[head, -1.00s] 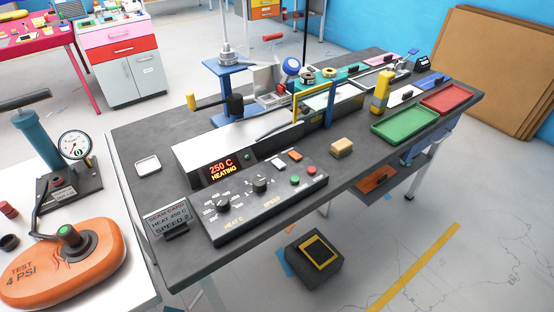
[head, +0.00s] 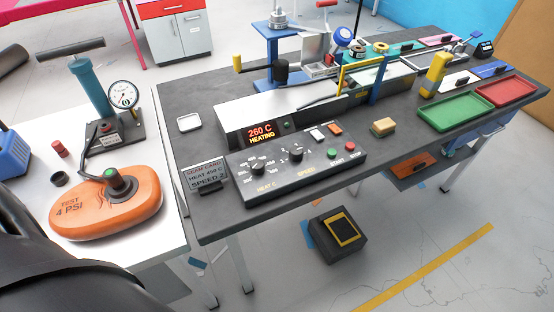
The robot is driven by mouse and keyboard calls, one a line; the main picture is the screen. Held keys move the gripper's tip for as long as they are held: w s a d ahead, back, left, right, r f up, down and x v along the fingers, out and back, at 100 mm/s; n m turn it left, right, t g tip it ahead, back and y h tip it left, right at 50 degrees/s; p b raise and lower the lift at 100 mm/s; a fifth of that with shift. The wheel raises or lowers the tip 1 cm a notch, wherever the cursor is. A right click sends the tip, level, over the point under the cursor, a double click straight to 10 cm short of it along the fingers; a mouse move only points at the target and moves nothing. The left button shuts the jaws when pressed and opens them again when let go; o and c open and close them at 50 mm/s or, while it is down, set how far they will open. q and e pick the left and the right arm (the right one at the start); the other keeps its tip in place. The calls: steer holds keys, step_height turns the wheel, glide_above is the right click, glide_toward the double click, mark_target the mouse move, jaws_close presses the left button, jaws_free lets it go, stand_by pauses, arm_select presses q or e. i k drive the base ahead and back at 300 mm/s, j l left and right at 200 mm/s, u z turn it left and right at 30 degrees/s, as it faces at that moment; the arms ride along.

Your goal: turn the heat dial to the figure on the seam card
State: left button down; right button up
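The heat dial (head: 257,169) is a black knob on the left of the dark control panel (head: 312,173), above the label HEAT C. Small figures ring it; its exact pointer setting is too small to tell. The seam card (head: 206,173) stands in a holder left of the panel and reads HEAT 450 C, with a SPEED line whose figure looks like 2. The display (head: 262,133) on the sealer behind the panel reads 260 C HEATING. The speed dial (head: 296,153) sits right of the heat dial. Neither gripper shows in the head view.
Green START (head: 332,153) and red STOP (head: 351,147) buttons sit at the panel's right. An orange test cushion (head: 105,205) lies on the white table. A dark part of mine fills the lower left.

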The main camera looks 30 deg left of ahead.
mark_target(257, 165)
steer(key=u, duration=1.55)
